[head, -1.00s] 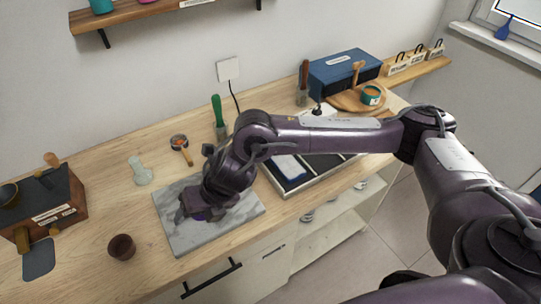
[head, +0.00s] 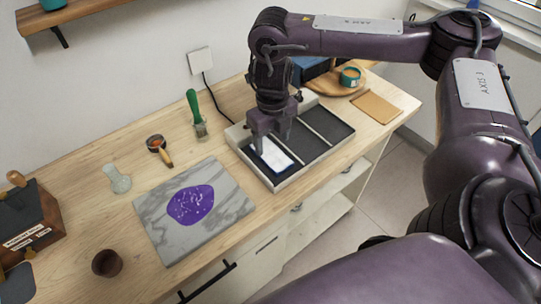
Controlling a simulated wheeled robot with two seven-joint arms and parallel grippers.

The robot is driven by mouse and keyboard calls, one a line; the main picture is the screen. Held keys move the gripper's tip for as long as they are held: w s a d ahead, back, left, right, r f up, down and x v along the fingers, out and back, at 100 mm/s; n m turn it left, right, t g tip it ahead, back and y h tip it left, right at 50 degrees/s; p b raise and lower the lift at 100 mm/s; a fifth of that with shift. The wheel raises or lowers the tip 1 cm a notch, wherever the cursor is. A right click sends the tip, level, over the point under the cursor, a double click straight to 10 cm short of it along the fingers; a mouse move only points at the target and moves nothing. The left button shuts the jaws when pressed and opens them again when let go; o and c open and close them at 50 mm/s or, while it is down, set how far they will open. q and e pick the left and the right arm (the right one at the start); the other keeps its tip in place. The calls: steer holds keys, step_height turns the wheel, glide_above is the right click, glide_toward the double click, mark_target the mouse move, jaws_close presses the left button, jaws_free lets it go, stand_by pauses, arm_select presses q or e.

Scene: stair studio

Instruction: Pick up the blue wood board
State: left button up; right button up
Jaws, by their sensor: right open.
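A flat piece with a white top and dark blue edges (head: 272,158) lies in the left compartment of a grey tray (head: 283,184). It is the only blue board-like thing I make out there; I cannot tell whether it is wood. My right gripper (head: 271,142) points down over it with its fingers apart, and nothing shows between them. The gripper hides the piece's far part, and I cannot tell whether the fingertips touch it. My left gripper is not in view.
Left of the tray, a marble slab (head: 158,236) bears a purple patch (head: 191,205). A brown cup (head: 107,263) is at front left. A tan board (head: 376,106) lies right of the tray. The tray's right compartment (head: 325,130) looks empty.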

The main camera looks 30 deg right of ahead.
mark_target(271, 153)
steer(key=f, duration=0.4)
steer(key=shift+w+f, duration=0.2)
steer(key=shift+f, duration=0.2)
steer(key=shift+c, duration=0.4)
steer(key=c, duration=0.8)
steer(key=shift+o, duration=0.2)
steer(key=shift+r, duration=0.1)
